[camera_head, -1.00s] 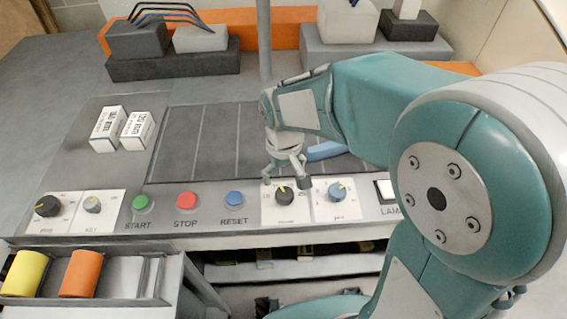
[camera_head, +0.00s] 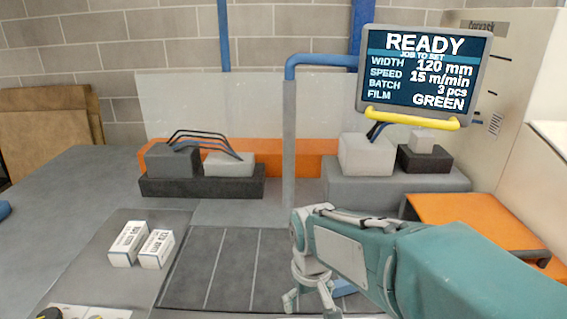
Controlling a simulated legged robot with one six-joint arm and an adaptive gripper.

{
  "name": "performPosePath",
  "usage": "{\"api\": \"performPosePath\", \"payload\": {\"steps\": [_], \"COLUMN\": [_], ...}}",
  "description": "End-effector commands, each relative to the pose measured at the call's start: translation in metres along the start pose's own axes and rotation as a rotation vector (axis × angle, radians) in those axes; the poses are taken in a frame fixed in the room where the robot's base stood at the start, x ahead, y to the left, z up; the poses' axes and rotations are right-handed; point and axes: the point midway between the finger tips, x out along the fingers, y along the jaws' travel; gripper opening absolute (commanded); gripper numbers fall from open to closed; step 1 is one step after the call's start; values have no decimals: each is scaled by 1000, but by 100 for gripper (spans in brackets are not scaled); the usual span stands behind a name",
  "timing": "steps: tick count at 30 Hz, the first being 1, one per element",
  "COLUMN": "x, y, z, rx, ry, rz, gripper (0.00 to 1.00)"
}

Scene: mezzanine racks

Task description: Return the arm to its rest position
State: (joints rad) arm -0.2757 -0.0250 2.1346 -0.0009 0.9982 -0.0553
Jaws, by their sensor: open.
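My arm reaches in from the lower right of the head view, and its teal and white links cover part of the bench. My gripper (camera_head: 312,303) points down at the bottom of the picture, over the front part of the dark lined bed (camera_head: 225,265). Its fingers are spread, with nothing seen between them. A small blue piece (camera_head: 343,288) shows partly behind the gripper. The panel's buttons are out of the picture, and only the tops of two knobs show at the bottom left.
Two white boxes (camera_head: 155,248) lie left of the bed. A grey post (camera_head: 289,150) with a blue pipe stands behind my gripper. A screen (camera_head: 424,70) reads READY, width 120 mm, speed 15 m/min, 3 pcs, film GREEN.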

Motion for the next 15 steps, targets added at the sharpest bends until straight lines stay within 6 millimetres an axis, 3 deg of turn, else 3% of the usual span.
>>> {"api": "performPosePath", "payload": {"steps": [6, 15], "x": [-40, -72], "y": [26, 48], "z": [42, 105], "rx": [102, 242], "ry": [145, 339], "rz": [16, 54], "gripper": [99, 99]}}
